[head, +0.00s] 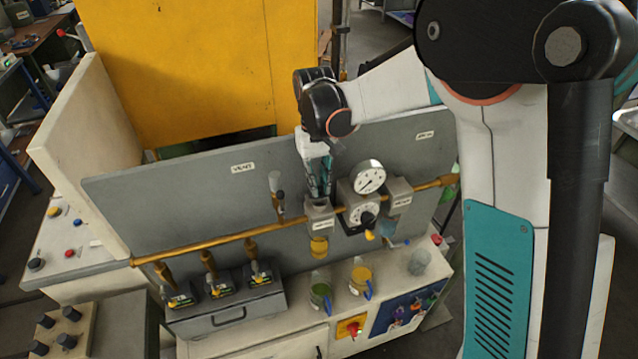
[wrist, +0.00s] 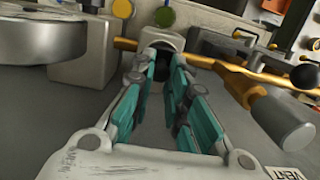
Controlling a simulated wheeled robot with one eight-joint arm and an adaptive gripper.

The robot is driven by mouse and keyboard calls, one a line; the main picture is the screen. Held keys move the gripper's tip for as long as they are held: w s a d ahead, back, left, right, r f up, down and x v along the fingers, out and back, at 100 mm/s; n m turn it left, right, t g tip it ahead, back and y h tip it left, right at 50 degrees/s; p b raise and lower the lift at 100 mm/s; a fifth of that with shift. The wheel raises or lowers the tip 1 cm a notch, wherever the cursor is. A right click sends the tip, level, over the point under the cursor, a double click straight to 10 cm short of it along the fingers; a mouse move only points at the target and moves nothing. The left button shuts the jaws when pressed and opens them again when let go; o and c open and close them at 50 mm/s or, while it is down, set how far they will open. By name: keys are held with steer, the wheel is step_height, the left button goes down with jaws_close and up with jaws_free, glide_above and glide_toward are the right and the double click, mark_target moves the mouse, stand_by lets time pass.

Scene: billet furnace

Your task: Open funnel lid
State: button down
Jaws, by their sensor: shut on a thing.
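The funnel (head: 319,217) is a small grey labelled housing on the brass pipe, with a yellow part below it. In the wrist view the grey funnel housing (wrist: 160,37) is just beyond my fingertips. My gripper (head: 320,192) reaches down onto the top of this housing. Its teal fingers also show in the wrist view (wrist: 164,75), closed in at the tips on the funnel lid. The lid is mostly hidden between the fingers, and I cannot tell how far it is raised.
A round gauge (head: 368,177) stands close right of my gripper, above a dial (head: 363,214). The brass pipe (head: 225,246) runs along the grey panel (head: 150,205). A small valve (head: 278,195) is at left. Green (head: 320,296) and yellow (head: 361,277) cups stand on the ledge below.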

steer(key=c, duration=1.6)
jaws_free()
steer(key=shift+o, duration=0.2)
steer(key=shift+r, duration=0.15)
step_height(320, 180, up, 12)
steer(key=w, duration=0.1)
steer(key=shift+w+a, duration=0.2)
steer(key=shift+f, duration=0.2)
